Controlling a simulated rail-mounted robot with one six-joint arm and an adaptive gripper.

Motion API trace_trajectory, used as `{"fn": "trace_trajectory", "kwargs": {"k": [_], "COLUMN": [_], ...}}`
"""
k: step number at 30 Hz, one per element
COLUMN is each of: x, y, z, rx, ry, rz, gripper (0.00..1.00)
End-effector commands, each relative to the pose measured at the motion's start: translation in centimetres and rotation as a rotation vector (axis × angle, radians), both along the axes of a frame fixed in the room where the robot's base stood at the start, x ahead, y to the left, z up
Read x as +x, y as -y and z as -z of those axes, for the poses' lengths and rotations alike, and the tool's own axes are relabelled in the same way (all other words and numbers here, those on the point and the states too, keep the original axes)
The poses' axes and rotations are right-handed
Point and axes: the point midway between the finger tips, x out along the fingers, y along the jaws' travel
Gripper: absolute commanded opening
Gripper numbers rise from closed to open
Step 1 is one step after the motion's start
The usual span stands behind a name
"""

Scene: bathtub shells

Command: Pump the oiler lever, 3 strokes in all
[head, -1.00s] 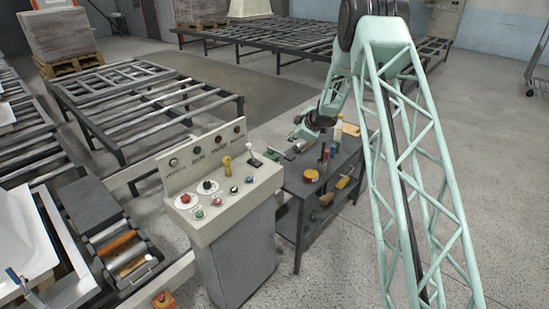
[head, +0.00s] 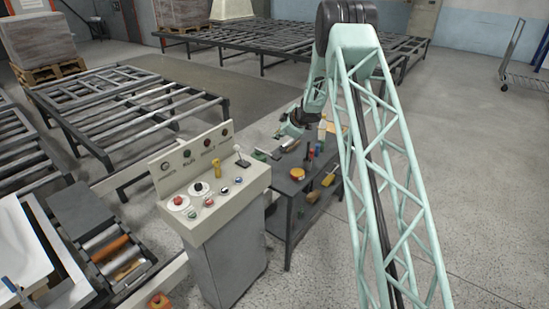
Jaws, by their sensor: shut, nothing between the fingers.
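I cannot make out for certain which thing is the oiler lever. A grey control console (head: 228,250) stands in the middle left of the head view. My gripper (head: 287,131) is small in the picture, at the end of my pale green arm, over the far side of the dark tool cart (head: 279,200). It is shut and appears to hold nothing. It looks apart from both console levers. Its fingertips are too small to see clearly.
Roller frames (head: 130,100) fill the left and back. A white tub shell (head: 20,250) lies at lower left. The floor at right (head: 480,190) is clear.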

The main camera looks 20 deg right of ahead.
Motion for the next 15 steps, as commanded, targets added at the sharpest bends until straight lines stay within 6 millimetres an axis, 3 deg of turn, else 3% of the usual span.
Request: {"fn": "trace_trajectory", "kwargs": {"k": [15], "x": [0.01], "y": [-0.05], "z": [0.74], "rx": [0.0], "ry": [0.0], "rz": [0.0], "gripper": [0.0]}}
